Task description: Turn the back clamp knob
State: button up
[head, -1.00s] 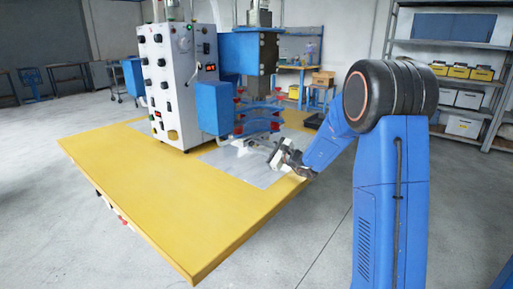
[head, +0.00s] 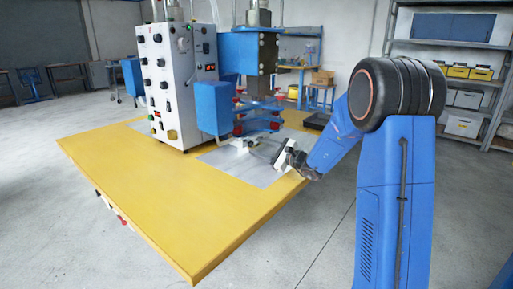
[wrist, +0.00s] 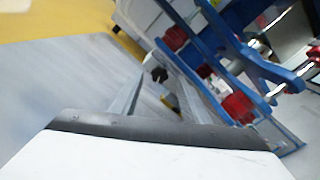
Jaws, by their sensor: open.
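The weld press tooling (head: 258,118) has blue plates with several red knobs (head: 237,130) at its corners; I cannot tell which is the back clamp knob. My gripper (wrist: 152,76) is open, with nothing visibly gripped. In the head view my gripper (head: 279,152) is low in front of the press, right of the clamp parts.
The white control cabinet (head: 178,85) stands left of the press, with a blue box (head: 212,107) between them. The yellow table (head: 170,200) is clear in front, around a grey plate (head: 240,172). Blue plates (wrist: 265,70) crowd the wrist view's upper right.

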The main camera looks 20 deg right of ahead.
jog(key=v, duration=1.5)
jog(key=shift+s+d, duration=0.15)
jog(key=shift+s, duration=0.05)
